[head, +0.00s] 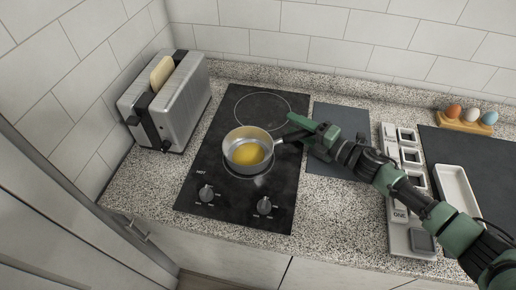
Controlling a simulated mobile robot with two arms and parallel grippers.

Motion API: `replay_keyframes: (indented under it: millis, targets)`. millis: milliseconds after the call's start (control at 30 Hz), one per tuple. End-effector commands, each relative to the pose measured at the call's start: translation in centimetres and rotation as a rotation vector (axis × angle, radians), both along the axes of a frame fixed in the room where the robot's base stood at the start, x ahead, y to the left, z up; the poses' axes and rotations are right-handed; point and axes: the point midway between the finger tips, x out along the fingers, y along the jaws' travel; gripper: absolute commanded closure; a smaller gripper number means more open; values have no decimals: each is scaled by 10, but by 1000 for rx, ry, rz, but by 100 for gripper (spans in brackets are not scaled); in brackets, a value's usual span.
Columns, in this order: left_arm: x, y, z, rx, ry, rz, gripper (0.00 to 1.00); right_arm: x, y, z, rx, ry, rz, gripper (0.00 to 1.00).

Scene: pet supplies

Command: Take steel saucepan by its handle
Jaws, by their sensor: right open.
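The steel saucepan (232,151) stands upright on the front burner of the black cooktop, with something yellow (249,154) inside. Its handle (281,140) points right and slightly back, toward my right gripper. My right gripper (294,129) is open and reaches in from the right at the handle's outer end. The gripper partly hides that end, and I cannot tell whether the fingers touch it. My left gripper is not in view.
The black cooktop (213,172) has a free rear burner and two front knobs. A toaster (183,103) with bread stands left. Right are a dark mat (345,115), a compartment tray (398,238), a white dish (456,190) and an egg holder (462,126) with eggs. Speckled counter in front is clear.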

Motion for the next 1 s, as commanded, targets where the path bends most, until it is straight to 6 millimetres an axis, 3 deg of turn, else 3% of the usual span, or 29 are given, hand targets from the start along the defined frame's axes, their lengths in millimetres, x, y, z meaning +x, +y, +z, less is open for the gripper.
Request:
replay_keyframes:
  millis: [133, 300, 1000]
  targets:
    - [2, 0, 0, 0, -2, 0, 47, 0, 0, -1, 0, 0, 0, 53]
    - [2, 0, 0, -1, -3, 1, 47, 0, -1, -1, -1, 1, 0, 100]
    - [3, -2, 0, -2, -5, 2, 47, -1, 0, -1, 0, 1, 0, 100]
